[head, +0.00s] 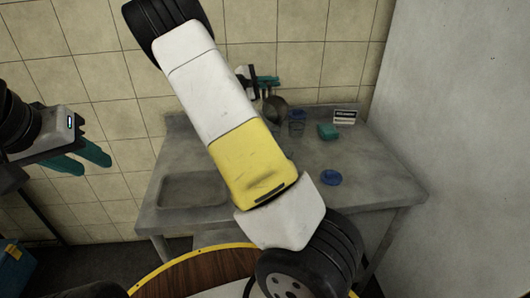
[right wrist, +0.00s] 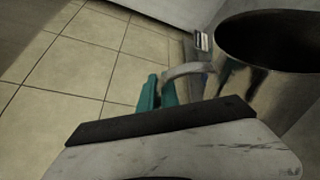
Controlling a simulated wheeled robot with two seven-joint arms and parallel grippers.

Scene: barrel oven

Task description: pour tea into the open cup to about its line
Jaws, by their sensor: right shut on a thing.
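My right gripper (head: 266,82) is shut on the handle of a dark metal jug (head: 275,106), held near the back wall over the counter. In the right wrist view the jug (right wrist: 255,85) shows large, with a dark open mouth; its contents cannot be seen. Teal fingertips (right wrist: 157,92) show at its curved handle. A bluish see-through cup (head: 297,124) stands on the counter just right of the jug; its line and fill level are too small to tell. My left gripper (head: 83,158) is open and empty at the left, away from the counter.
The grey counter (head: 375,185) has a sunken basin (head: 190,190) at left. A teal block (head: 327,131), a small sign (head: 345,116) and a round blue disc (head: 331,177) lie right of the cup. A tiled wall stands behind and a plain wall at right. My right arm hides the counter's middle.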

